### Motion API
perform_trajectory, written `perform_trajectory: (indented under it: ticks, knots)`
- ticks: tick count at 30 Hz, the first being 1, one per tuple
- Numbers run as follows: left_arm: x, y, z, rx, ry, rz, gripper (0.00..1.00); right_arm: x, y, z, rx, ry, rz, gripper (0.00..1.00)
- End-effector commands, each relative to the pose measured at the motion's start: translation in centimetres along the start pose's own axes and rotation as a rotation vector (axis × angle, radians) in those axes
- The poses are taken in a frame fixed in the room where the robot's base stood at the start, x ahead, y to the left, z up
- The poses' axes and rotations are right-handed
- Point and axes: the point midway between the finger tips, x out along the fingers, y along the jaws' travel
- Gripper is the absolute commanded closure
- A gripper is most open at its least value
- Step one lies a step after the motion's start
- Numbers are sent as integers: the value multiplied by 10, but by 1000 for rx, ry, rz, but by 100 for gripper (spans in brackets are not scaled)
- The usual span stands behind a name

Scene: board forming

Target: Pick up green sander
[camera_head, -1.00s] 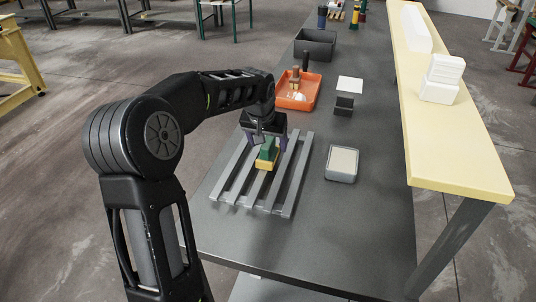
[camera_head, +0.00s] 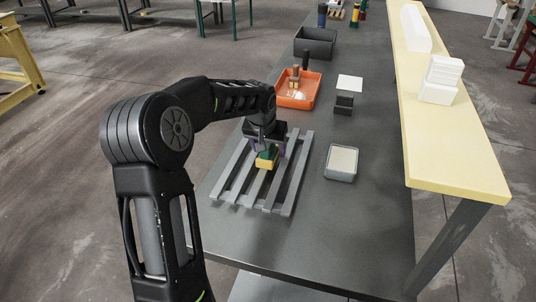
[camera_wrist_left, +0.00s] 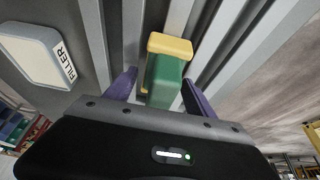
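The green sander (camera_head: 267,156), a green block with a yellow base, sits on the grey slatted rack (camera_head: 232,184) on the dark table. It also shows in the left wrist view (camera_wrist_left: 166,75), between two purple fingers. My left gripper (camera_head: 269,147) is low over it, and partly hides its green top in the head view. The left gripper (camera_wrist_left: 160,90) is open, with one finger on each side of the sander. Whether a finger touches it is hard to tell. My right gripper is not in view.
A grey box with a pale top (camera_head: 341,163) stands right of the rack; its side reads FILLER in the wrist view (camera_wrist_left: 70,62). An orange tray (camera_head: 312,88) with tools, a dark block (camera_head: 344,104) and a dark bin (camera_head: 316,43) lie farther back. A yellow shelf (camera_head: 440,150) runs along the right.

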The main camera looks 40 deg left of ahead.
Motion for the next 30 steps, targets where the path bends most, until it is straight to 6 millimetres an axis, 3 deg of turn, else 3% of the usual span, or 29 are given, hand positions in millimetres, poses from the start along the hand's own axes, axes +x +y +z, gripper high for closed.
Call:
perform_trajectory:
  ticks: [22,30]
  knots:
    - [0,0,0,0,0,0,99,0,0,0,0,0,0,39]
    - [-1,0,0,0,1,0,100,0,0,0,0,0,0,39]
